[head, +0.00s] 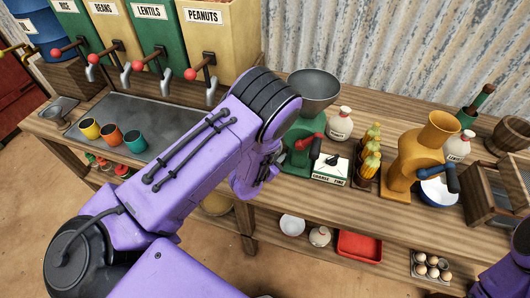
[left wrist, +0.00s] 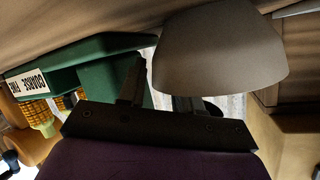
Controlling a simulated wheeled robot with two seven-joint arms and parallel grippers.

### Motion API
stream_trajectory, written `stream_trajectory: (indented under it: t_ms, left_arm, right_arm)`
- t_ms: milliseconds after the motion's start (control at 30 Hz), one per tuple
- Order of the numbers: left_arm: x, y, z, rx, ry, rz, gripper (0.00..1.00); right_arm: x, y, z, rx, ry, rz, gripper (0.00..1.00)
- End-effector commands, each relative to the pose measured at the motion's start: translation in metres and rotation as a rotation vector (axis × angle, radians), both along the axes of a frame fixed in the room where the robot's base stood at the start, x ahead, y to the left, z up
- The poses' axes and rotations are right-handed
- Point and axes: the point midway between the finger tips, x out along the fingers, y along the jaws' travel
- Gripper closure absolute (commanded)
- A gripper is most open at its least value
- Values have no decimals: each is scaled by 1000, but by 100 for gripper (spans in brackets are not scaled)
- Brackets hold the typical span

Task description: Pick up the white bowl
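A small white bowl (head: 292,225) sits on the lower shelf under the counter. A bowl with a white inside and blue outside (head: 437,192) stands below the yellow mill. My left gripper (head: 268,172) is beside the green mill (head: 302,143), mostly hidden by my forearm. In the left wrist view the picture is upside down; my left gripper (left wrist: 172,95) has its fingers apart. A shaded, pale grey-brown bowl-like shape (left wrist: 222,50) is close in front of it, overlapping one finger. I cannot tell whether they touch. My right gripper is out of view.
A coarse/fine box (head: 330,171) and corn cobs (head: 368,158) stand right of the green mill. Bottles, a yellow mill (head: 415,155) and wooden crates crowd the right. A red tray (head: 359,246) and an egg carton (head: 431,267) lie below. Coloured cups (head: 111,134) stand left.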

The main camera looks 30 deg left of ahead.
Motion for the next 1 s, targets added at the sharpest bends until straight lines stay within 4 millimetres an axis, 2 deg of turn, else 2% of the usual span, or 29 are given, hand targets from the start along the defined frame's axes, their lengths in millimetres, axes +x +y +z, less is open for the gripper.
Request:
stream_trajectory:
  t_ms: [33,100,533,833,1000]
  left_arm:
    - [0,0,0,0,0,0,83]
    - [0,0,0,0,0,0,100]
    - [-1,0,1,0,1,0,100]
    - [1,-3,19,0,1,-5,100]
    - [-5,-3,15,0,0,-5,100]
  right_arm:
    - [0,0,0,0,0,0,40]
    - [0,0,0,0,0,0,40]
    - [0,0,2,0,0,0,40]
    - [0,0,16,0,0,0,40]
    - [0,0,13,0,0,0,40]
